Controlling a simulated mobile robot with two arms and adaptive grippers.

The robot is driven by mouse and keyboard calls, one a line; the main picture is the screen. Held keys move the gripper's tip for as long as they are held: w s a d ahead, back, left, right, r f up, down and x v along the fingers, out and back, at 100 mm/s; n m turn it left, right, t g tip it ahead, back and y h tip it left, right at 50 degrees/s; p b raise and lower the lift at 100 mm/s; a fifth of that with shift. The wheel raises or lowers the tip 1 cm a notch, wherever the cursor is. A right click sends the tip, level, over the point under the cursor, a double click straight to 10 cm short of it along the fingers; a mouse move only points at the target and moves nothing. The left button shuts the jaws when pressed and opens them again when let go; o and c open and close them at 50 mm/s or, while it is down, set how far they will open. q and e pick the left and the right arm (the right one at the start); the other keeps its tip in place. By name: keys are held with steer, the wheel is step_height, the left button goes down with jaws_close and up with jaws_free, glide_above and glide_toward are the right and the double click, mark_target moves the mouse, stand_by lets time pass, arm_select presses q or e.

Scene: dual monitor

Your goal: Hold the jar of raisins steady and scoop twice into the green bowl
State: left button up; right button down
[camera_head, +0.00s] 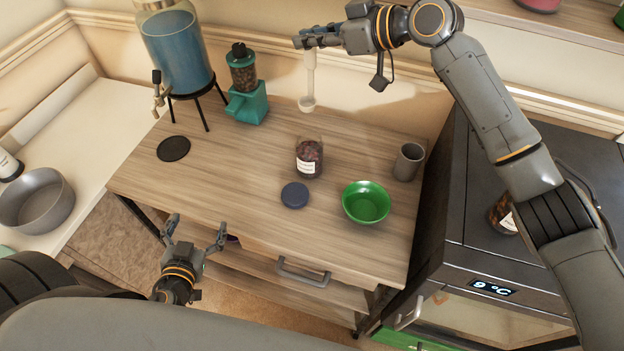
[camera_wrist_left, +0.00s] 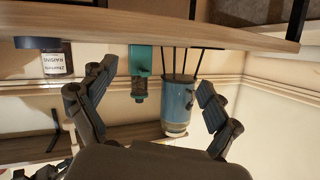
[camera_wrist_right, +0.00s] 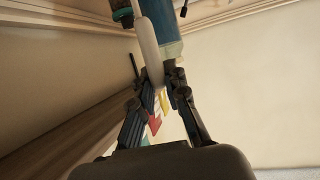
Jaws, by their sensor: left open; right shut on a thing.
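The jar of raisins (camera_head: 309,160) stands upright on the wooden counter; its label also shows in the left wrist view (camera_wrist_left: 57,64). A dark blue lid (camera_head: 295,195) lies flat in front of it. The empty green bowl (camera_head: 366,203) is to the right of the jar. My right gripper (camera_head: 312,42) is shut on the pale scoop (camera_head: 307,102), which hangs straight down above the counter, behind the jar. Its handle shows in the right wrist view (camera_wrist_right: 149,48). My left gripper (camera_head: 197,229) is open and empty, by the counter's front edge, to the left of the jar.
A grey cup (camera_head: 408,161) stands at the counter's right. A teal grinder (camera_head: 245,90), a blue water dispenser (camera_head: 178,50) and a black coaster (camera_head: 173,148) are at the left. A drawer handle (camera_head: 303,273) juts from the front. The counter's front left is clear.

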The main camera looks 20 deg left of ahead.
arm_select(q)
steer(key=w+d+n, duration=0.1)
steer(key=w+d, duration=0.1)
steer(key=d, duration=0.1)
steer(key=w+d, duration=0.3)
steer(key=w+d+n+y, duration=0.1)
steer(key=w+d, duration=0.2)
steer(key=shift+w+d+r+n, duration=0.1)
steer(key=shift+w+r+n, duration=0.05)
steer(key=shift+r+n, duration=0.2)
glide_toward(310, 156)
steer(key=w+f, duration=0.1)
steer(key=a+f, duration=0.1)
steer(key=shift+w+f+n+g+h, duration=0.25)
steer(key=shift+w+f+g+h, duration=0.05)
steer(key=shift+w+f+h, duration=0.1)
steer(key=x, duration=1.1)
steer(key=shift+w+a+f, duration=0.1)
steer(key=shift+w+a, duration=0.05)
steer(key=shift+w, duration=0.15)
steer(key=shift+c, duration=0.4)
steer(key=c, duration=1.4)
